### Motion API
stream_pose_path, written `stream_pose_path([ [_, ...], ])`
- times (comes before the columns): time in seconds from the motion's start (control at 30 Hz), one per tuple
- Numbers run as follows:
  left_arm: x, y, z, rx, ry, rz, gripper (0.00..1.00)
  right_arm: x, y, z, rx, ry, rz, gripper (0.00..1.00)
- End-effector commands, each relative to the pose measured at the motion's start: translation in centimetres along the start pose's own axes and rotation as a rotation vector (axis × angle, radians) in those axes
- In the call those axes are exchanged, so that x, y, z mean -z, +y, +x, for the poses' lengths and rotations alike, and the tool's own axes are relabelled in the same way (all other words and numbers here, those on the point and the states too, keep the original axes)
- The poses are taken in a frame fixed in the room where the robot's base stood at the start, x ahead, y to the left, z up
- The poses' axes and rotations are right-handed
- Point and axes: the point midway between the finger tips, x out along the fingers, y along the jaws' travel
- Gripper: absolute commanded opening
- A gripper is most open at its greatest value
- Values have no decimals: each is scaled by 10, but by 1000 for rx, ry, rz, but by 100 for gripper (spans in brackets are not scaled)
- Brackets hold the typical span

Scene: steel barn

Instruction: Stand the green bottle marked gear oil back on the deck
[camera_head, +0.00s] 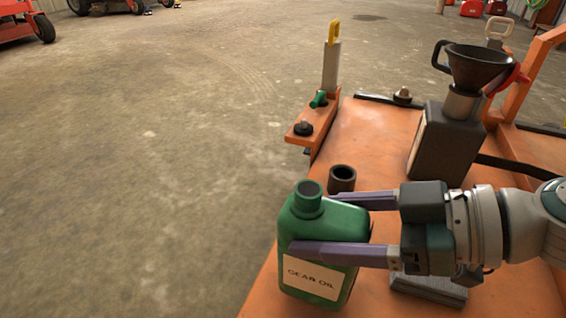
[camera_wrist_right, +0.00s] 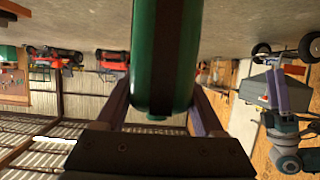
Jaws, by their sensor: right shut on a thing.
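The green bottle (camera_head: 330,225) has a dark open-looking neck on top and a white label reading GEAR OIL. It is roughly upright over the near left edge of the orange deck (camera_head: 385,140). I cannot tell whether its base touches the deck. My right gripper (camera_head: 335,225) is shut on the bottle from the right, one finger on each side. In the right wrist view the bottle (camera_wrist_right: 165,55) fills the space between the fingers. My left gripper (camera_wrist_right: 280,90) shows at the right of that view, with purple fingers; its opening is unclear.
A short dark cylinder (camera_head: 341,178) stands on the deck just behind the bottle. A dark can (camera_head: 440,145) with a black funnel (camera_head: 478,66) stands farther back right. An orange bracket with a grey post (camera_head: 331,68) rises at the deck's left edge. Concrete floor lies left.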

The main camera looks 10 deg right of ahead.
Motion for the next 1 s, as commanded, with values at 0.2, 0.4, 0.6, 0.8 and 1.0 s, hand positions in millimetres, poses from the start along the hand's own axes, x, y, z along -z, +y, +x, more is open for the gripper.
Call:
stream_pose_path([
  [0.2, -4, 0, 11, 2, -1, 2, 51, -12, 0, 7, -1, 6, 0, 0],
  [0.4, -4, -2, 10, 6, -2, 8, 51, -11, 0, 6, 0, 6, -1, 0],
  [0.6, -6, -2, 15, 8, -2, 10, 51, -17, 0, 8, 0, 2, -1, 72],
  [0.8, -6, -2, 14, 7, -2, 10, 51, -16, 0, 7, 0, 2, 0, 95],
  [1.0, -6, -2, 14, 7, -2, 9, 51, -16, 0, 7, 0, 2, 0, 100],
])
